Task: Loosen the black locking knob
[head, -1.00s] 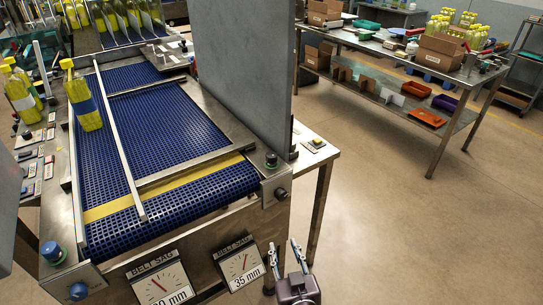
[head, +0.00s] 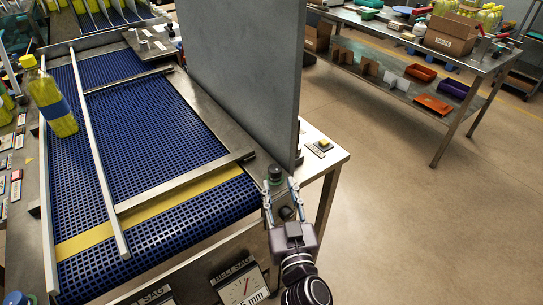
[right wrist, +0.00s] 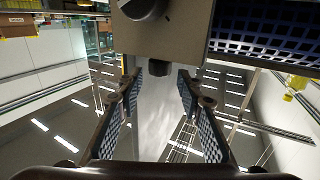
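A black knob (head: 286,213) sits on the front of the conveyor's right corner bracket, and a dark, green-topped knob (head: 275,175) stands on top of it. My right gripper (head: 281,188) is open, its two fingers apart around the bracket's knob area. In the right wrist view, a short black cylinder (right wrist: 158,68) lies between the open fingertips (right wrist: 158,80), with gaps on both sides. A larger dark round knob (right wrist: 145,8) is cut off by the top edge, on the metal plate (right wrist: 188,38). Contact is not visible. My left gripper is out of view.
A grey upright panel (head: 240,80) stands just behind the bracket. Belt sag gauges (head: 240,285) are below.

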